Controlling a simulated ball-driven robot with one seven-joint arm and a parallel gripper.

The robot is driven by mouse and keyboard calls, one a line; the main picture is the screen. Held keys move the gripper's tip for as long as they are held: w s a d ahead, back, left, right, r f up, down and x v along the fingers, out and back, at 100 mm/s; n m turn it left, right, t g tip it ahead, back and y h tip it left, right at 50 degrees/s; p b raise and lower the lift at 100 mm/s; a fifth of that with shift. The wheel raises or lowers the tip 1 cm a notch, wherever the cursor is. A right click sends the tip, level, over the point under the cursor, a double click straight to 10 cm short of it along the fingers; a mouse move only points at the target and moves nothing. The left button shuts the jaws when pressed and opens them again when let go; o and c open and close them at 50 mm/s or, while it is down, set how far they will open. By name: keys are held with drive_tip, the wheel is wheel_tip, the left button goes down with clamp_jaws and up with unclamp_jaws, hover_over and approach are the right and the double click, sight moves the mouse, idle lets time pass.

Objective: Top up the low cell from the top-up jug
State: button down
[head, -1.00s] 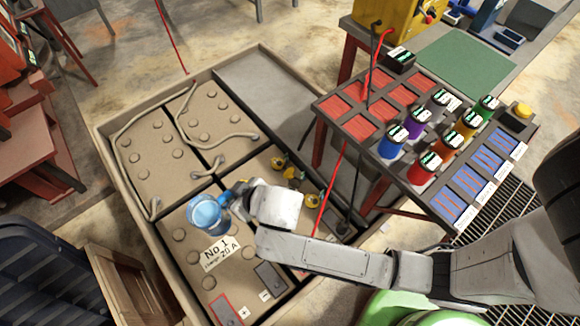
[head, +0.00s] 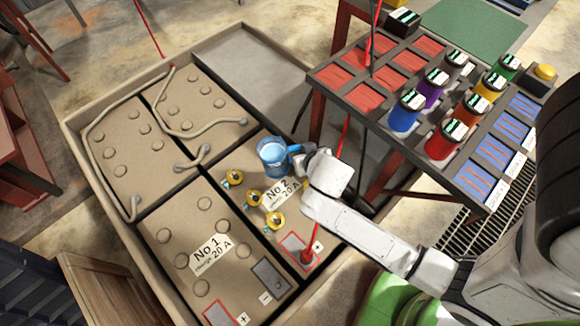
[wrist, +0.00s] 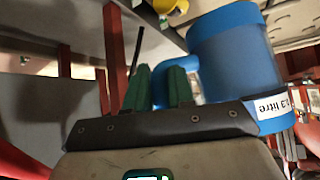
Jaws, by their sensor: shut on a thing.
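The blue top-up jug (head: 272,165) is over the far end of the No 2 battery (head: 240,158) in the head view. It looks about upright, with pale blue inside its open mouth. My gripper (head: 297,150) is shut on the jug's handle from the right. In the wrist view the green fingers (wrist: 160,88) close about the handle, and the jug (wrist: 230,55) carries a litre label.
The No 1 battery (head: 190,220) lies to the left, with more batteries behind, all in a wooden-edged tray (head: 85,165). Grey cables lie over the rear ones. A red lead (head: 343,150) runs down to a No 2 terminal. A rack of coloured cans (head: 405,110) stands close right.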

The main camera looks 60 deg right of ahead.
drive_tip(key=s+d+f+m+g+h+b, duration=0.2)
drive_tip(key=s+d+f+m+b, duration=0.3)
drive_tip(key=s+f, duration=0.5)
drive_tip(key=s+d+g+b, duration=0.1)
drive_tip(key=s+d+b, duration=0.1)
drive_tip(key=s+d, duration=0.1)
drive_tip(key=shift+s+f+m+h+b, duration=0.3)
drive_tip(key=shift+s+m, duration=0.1)
